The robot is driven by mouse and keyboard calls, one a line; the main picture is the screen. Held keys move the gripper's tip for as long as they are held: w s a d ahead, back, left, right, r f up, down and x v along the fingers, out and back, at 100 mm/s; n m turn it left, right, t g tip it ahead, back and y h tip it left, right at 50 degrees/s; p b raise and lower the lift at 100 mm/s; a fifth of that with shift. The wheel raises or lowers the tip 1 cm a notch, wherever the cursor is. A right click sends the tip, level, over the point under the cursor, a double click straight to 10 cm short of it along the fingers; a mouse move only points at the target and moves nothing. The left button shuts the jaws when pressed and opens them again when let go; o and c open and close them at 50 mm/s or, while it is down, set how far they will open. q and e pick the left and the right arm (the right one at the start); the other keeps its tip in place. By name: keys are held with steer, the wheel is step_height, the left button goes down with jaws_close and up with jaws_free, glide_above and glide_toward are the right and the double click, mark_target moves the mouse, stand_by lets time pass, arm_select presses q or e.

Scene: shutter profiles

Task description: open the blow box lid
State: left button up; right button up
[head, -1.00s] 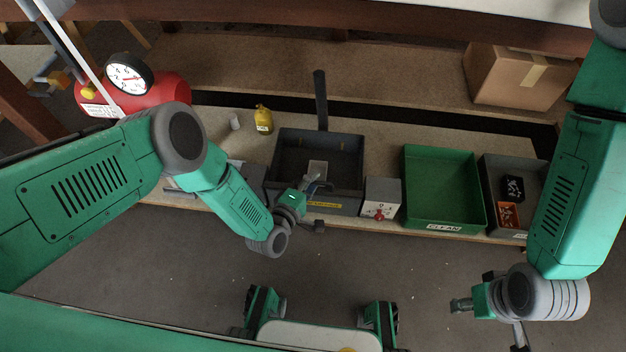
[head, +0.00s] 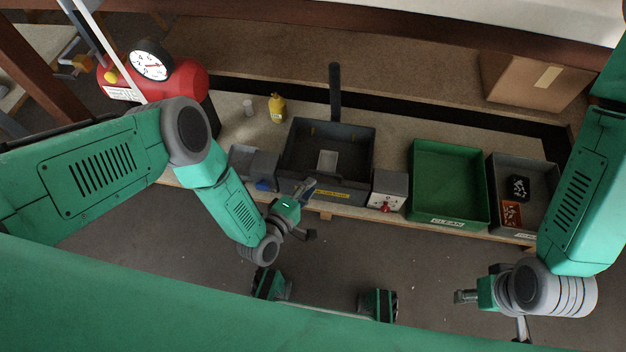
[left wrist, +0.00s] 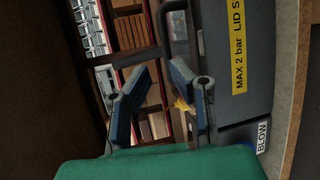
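The blow box (head: 360,187) is a dark grey box on the bench with a yellow label on its front. A light square patch shows within its dark top; I cannot tell how the lid sits. A dark curved bar (left wrist: 163,22), perhaps the handle, shows beyond my fingers. My left gripper (head: 308,212) is open and empty at the box's front edge; its spread fingers (left wrist: 160,105) show in the wrist view. My right gripper (head: 490,317) is open and empty, low at right.
A small control box (head: 387,190) with a red knob stands right of the blow box. Beyond it are a green "CLEAN" bin (head: 449,217) and a grey bin (head: 540,170).

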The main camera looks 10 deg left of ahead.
arm_select(q)
steer(key=p+v, duration=0.3)
steer(key=v, duration=0.5)
steer(key=shift+s, duration=0.35)
steer(key=shift+a, duration=0.15)
stand_by(0.4)
stand_by(0.4)
